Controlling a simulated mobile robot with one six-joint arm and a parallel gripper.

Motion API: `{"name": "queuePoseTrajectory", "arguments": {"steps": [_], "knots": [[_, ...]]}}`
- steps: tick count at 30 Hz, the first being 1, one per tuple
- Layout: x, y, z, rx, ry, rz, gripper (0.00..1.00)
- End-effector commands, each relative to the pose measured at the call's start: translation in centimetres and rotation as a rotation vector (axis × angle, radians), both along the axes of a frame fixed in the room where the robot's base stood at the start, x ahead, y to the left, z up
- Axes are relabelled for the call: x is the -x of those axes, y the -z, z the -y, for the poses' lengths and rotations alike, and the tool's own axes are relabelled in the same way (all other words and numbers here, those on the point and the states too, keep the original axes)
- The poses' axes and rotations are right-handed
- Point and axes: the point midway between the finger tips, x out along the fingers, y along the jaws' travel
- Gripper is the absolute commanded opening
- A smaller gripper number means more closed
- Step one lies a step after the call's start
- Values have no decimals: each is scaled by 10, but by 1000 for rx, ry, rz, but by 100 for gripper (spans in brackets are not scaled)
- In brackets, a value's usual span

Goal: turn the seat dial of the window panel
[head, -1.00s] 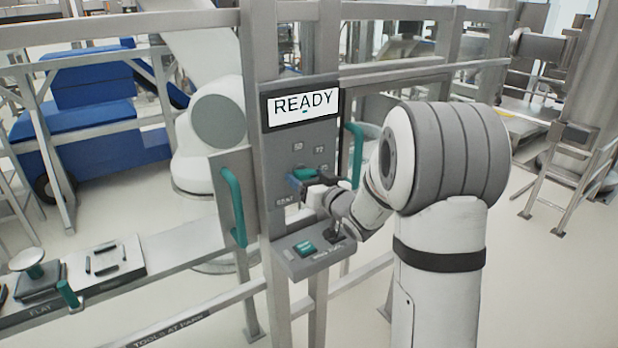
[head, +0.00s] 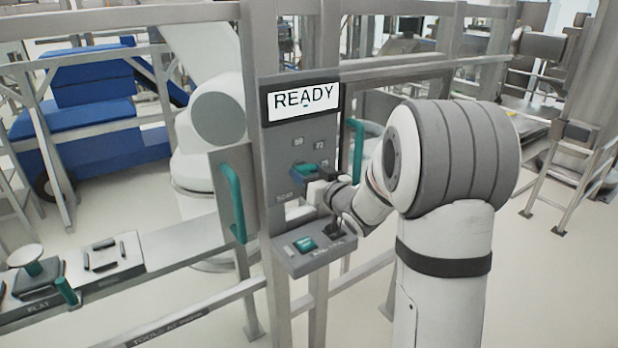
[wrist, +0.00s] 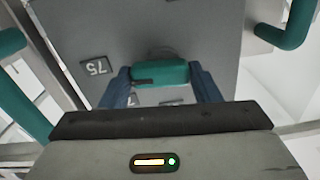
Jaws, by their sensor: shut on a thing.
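The window panel (head: 272,150) is a grey upright panel with a white screen (head: 303,101) that reads READY. The teal seat dial (head: 305,169) sits below the screen, with small labels around it. In the wrist view the dial (wrist: 160,73) is a teal bar between the two blue fingers of my gripper (wrist: 160,85). My gripper also shows in the head view (head: 303,175), at the panel and shut on the dial. A label reading 75 (wrist: 97,66) shows left of the dial. The dial's lower labels are partly hidden by my gripper.
A sloped box with a teal button (head: 306,244) juts out below the dial. Teal handles stand left (head: 234,203) and right (head: 356,150) of the panel. A shelf (head: 180,252) with loose tools lies at the left.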

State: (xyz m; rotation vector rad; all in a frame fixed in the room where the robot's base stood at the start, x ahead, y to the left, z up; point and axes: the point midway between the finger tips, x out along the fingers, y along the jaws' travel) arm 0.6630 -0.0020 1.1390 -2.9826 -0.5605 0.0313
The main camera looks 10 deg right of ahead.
Motion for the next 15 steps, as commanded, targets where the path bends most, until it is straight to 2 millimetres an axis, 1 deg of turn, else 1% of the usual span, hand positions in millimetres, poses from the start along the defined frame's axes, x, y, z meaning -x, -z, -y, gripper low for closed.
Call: {"name": "queuePoseTrajectory", "arguments": {"steps": [1, 3, 15], "knots": [[0, 4, 0, 23, 1, 12, 34], [0, 5, 0, 65, 0, 29, 34], [0, 5, 0, 389, 1, 157, 34]]}}
